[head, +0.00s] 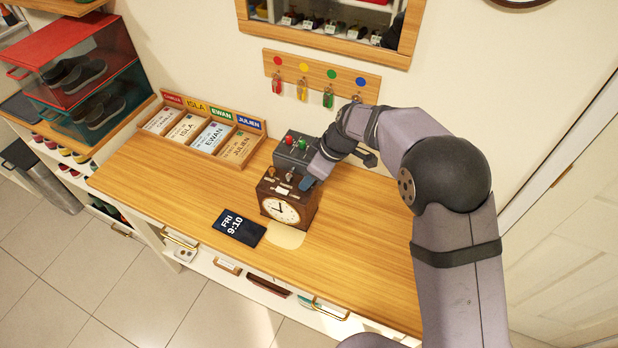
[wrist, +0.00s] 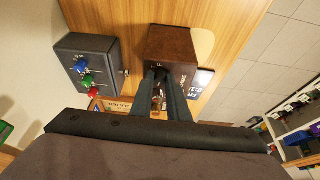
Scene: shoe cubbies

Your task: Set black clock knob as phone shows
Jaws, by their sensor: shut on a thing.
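The brown box clock (head: 305,212) stands on the wooden counter, its white dial (head: 281,210) facing the front. The dial's hands are too small to read surely. The dark phone (head: 238,228) lies flat at the clock's front left and reads FRI 9:10. My gripper (head: 308,182) is at the clock's back right. In the wrist view, my gripper (wrist: 160,70) has its fingertips close together against a face of the clock box (wrist: 172,42). It is shut on what appears to be the black knob, which is mostly hidden between the fingertips.
A grey box (head: 296,152) with red, green and blue knobs stands just behind the clock; it also shows in the wrist view (wrist: 88,75). A card rack (head: 235,160) stands left. Keys hang from a wall rack (head: 322,76).

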